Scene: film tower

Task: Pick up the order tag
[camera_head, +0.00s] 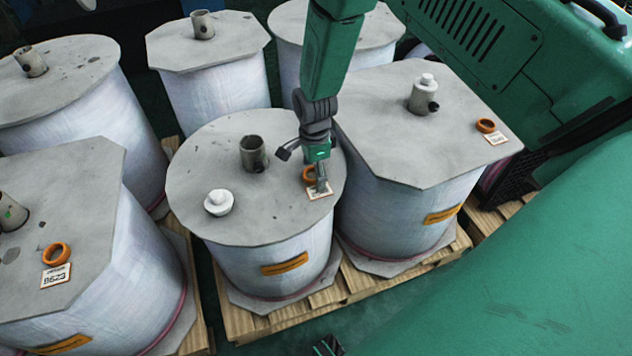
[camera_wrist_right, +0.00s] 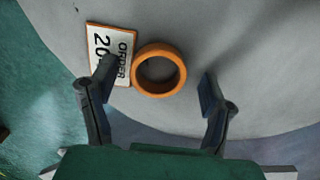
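The order tag (camera_head: 319,191) is a small white card with an orange ring (camera_head: 309,174). It lies on the round grey top of the middle drum, near its right edge. In the wrist view the card (camera_wrist_right: 98,40) reads "ORDER", and one fingertip covers part of it. The ring (camera_wrist_right: 160,70) shows whole. My right gripper (camera_head: 320,180) is above the tag; it also shows in the wrist view (camera_wrist_right: 158,78), open, with the ring between its fingers. Whether the fingers touch it I cannot tell. A dark piece at the bottom edge may be my left gripper (camera_head: 328,346), mostly out of frame.
Several wrapped drums with grey tops stand close around the middle drum (camera_head: 220,190) on wooden pallets (camera_head: 350,275). Similar tags lie on the left (camera_head: 56,275) and right (camera_head: 496,137) drums.

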